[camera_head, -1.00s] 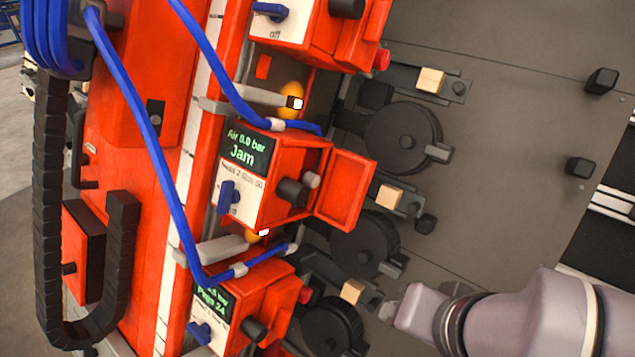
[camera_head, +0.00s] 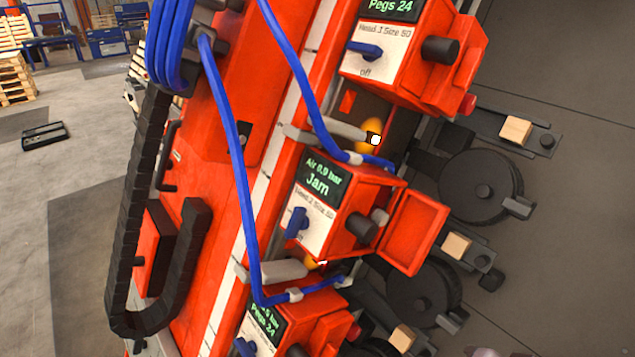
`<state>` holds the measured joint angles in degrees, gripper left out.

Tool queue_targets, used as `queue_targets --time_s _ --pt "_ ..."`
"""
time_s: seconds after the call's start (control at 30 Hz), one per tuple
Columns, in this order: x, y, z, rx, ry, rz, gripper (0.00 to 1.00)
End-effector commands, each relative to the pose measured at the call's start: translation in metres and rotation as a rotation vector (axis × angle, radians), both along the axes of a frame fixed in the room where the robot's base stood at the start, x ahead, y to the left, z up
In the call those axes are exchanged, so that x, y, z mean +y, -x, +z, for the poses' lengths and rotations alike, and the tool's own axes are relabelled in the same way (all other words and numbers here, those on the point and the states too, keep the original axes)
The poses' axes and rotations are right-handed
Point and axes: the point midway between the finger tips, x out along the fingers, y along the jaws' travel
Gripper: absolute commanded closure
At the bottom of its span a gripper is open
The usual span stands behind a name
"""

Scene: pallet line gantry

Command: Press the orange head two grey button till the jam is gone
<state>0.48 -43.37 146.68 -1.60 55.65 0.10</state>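The orange head two box (camera_head: 335,240) is in the middle of the camera_head view, tilted in the picture. Its dark display (camera_head: 320,178) shows "Jam" in green, and its white panel reads "Head 2 Size 50". A small light grey button (camera_head: 380,217) sticks out of its right side, beside a larger black knob (camera_head: 360,228). A blue lever (camera_head: 296,222) is on its front. An orange flap (camera_head: 418,238) stands open to the right of the button. My gripper is not in view; only a sliver of my arm shows at the bottom edge.
A similar head (camera_head: 415,60) above and another (camera_head: 290,325) below both display "Pegs 24". Blue hoses (camera_head: 240,170) cross the left side. Black reels (camera_head: 480,187) and light wooden blocks (camera_head: 516,130) lie to the right. The grey plate at upper right is mostly clear.

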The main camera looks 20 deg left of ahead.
Motion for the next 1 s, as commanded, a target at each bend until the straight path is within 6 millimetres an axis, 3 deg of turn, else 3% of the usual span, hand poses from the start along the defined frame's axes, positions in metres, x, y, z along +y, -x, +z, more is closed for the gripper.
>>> queue_targets --time_s 0.27,0.43,1.0 --pt "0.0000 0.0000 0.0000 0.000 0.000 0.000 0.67" --pt "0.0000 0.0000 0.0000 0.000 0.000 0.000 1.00" --pt "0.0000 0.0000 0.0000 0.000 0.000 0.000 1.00"
